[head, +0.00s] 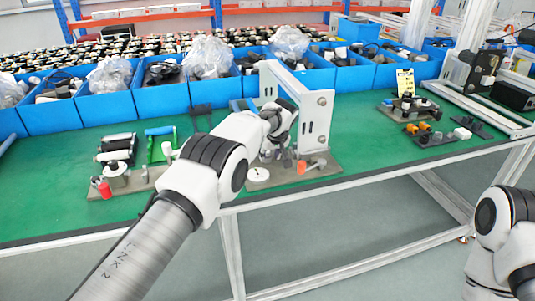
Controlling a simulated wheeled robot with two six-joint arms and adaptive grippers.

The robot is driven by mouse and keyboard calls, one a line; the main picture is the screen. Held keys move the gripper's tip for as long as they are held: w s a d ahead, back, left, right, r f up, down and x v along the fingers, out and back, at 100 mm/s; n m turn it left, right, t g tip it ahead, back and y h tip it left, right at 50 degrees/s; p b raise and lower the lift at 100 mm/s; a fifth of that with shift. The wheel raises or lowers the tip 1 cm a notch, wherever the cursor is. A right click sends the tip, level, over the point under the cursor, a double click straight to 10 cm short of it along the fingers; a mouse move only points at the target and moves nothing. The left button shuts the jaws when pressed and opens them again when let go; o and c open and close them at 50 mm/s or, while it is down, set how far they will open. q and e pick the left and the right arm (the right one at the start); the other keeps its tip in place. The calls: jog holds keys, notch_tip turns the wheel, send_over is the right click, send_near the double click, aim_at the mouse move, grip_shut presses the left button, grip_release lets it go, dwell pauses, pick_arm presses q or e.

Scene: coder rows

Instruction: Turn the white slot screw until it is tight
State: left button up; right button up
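My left arm reaches from the lower left to a grey fixture plate with a white upright frame (318,120). My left gripper (272,154) is at its far end, low in front of this frame. It is small and partly hidden by my own wrist, so its fingers cannot be made out. A white round disc (258,174) lies on the plate just below it. I cannot tell whether this disc is the white slot screw; no slot shows. An orange-red handled part (302,166) is to its right. My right gripper is out of view; only that arm's links show.
Left on the green table (60,205) is a fixture with black rollers (117,148), a green bracket (160,146) and a red knob (104,190). Blue bins (105,106) line the back. Small fixtures (408,106) stand right. Bare tabletop lies between them.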

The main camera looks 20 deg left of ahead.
pick_arm(q)
jog(key=shift+r+p, duration=1.8)
jog(key=shift+r, duration=0.8)
jog(key=shift+f, duration=0.1)
